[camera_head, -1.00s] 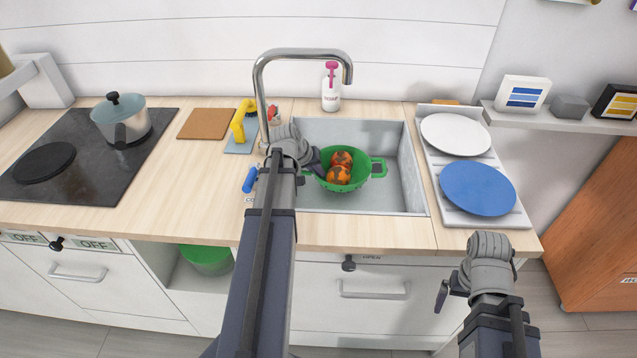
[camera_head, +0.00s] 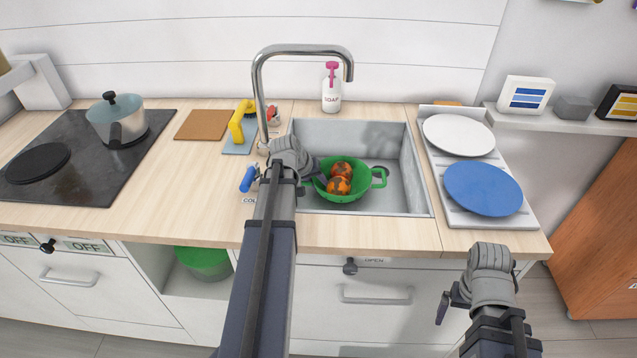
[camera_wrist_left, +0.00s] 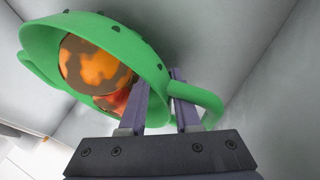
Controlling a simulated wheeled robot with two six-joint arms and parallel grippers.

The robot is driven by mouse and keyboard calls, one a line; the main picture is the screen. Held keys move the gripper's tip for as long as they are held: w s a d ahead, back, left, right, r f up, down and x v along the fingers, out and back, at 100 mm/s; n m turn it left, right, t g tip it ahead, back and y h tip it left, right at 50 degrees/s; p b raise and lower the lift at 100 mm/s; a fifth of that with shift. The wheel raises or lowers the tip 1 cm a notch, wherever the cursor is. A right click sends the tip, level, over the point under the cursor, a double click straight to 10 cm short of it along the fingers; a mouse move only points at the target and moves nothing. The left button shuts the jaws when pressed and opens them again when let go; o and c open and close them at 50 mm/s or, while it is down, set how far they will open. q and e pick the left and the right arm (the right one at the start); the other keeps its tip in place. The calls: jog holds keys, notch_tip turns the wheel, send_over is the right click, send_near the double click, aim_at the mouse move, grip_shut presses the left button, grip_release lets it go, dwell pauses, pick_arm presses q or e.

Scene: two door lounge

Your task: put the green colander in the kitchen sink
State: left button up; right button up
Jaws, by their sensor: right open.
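The green colander (camera_head: 345,195) is inside the kitchen sink (camera_head: 400,198), with two orange-and-dark mottled round things (camera_head: 340,178) in it. Whether it touches the sink floor I cannot tell. My left gripper (camera_head: 313,170) reaches into the sink's left side. In the left wrist view its fingers (camera_wrist_left: 163,90) close on the colander's rim (camera_wrist_left: 150,60) beside a handle loop, and the colander looks tilted there. My right gripper (camera_head: 446,304) is open and empty, low in front of the cabinet.
A tall faucet (camera_head: 258,90) arches over the sink's back left. A soap bottle (camera_head: 331,92) stands behind. A rack with a white plate (camera_head: 458,135) and a blue plate (camera_head: 482,189) is at the right. A pot (camera_head: 117,120) sits on the stove at the left.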

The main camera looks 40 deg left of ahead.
pick_arm(q)
jog(key=shift+r, duration=0.1)
jog(key=shift+r+p, duration=0.2)
jog(key=shift+p, duration=0.1)
jog(key=p+v, duration=1)
jog(key=v, duration=0.1)
jog(key=shift+s+r, duration=0.2)
jog(key=shift+r, duration=0.15)
jog(key=shift+a, duration=0.1)
